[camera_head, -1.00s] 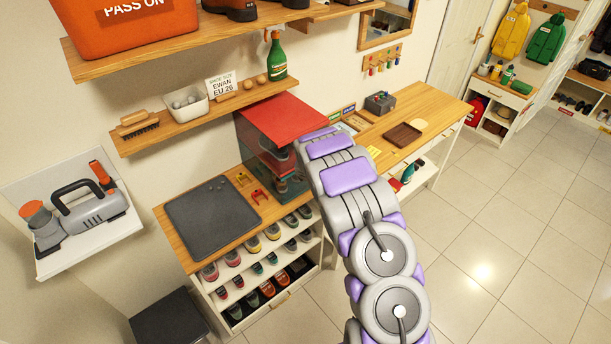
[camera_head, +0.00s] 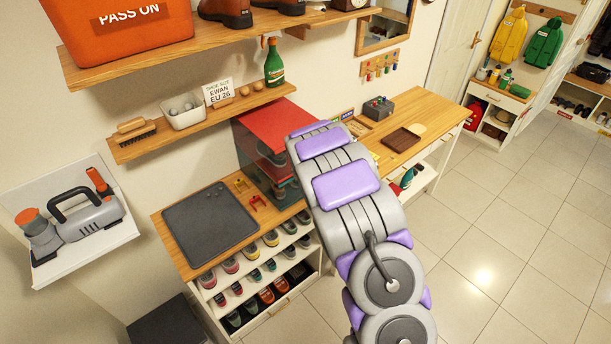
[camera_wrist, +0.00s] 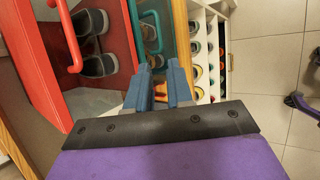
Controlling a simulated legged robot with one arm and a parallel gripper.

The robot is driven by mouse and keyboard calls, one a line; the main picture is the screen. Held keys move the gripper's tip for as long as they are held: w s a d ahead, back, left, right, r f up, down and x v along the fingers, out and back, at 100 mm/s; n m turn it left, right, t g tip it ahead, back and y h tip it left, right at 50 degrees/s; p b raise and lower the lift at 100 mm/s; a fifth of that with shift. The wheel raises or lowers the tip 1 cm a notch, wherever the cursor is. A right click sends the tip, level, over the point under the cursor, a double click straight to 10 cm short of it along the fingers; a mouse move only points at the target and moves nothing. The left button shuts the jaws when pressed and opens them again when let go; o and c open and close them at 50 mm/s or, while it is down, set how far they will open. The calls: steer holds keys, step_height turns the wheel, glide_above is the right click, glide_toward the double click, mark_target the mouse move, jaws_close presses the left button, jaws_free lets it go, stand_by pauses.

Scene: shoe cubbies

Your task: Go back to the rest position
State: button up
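My gripper shows in the wrist view (camera_wrist: 159,72) with two blue-grey fingers. They stand apart with a gap between them, and nothing is held. In the head view my grey and purple arm hides the gripper. The arm reaches over the bench beside a clear-sided box with a red top (camera_head: 275,124). The wrist view shows a red frame with a red handle (camera_wrist: 68,38) and dark grey shoes (camera_wrist: 92,45) to the left of the fingers. A teal handle (camera_wrist: 150,28) shows just beyond the fingertips.
A grey mat (camera_head: 210,223) and small red and yellow pieces lie on the wooden bench, above cubbies of shoes (camera_head: 262,262). A shelf (camera_head: 205,122) with a brush, tray and green bottle hangs above. A brown tray (camera_head: 401,140) lies farther right. The tiled floor at right is clear.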

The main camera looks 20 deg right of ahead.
steer(key=s+d+r+m+g+h+b, duration=0.25)
steer(key=s+r+m, duration=0.3)
steer(key=s, duration=0.35)
steer(key=s+d+r+m+g+h+b, duration=0.1)
steer(key=s+r+m+b, duration=0.4)
steer(key=s, duration=0.5)
steer(key=s+a+f+m+g+y+b, duration=0.1)
steer(key=s+a, duration=0.4)
steer(key=s, duration=0.6)
steer(key=s+a+f+m+g+y+b, duration=0.2)
steer(key=s+a+m, duration=0.4)
steer(key=s, duration=0.5)
steer(key=s+a+f+m+g+y+b, duration=0.1)
steer(key=s+a+m+g+y+b, duration=0.1)
steer(key=s, duration=1)
steer(key=a+m+y+b, duration=0.1)
steer(key=a+b, duration=0.1)
steer(key=a, duration=0.1)
steer(key=shift+a+f+b, duration=0.15)
steer(key=shift+a+b, duration=0.15)
steer(key=shift+a, duration=0.1)
steer(key=shift+g, duration=0.25)
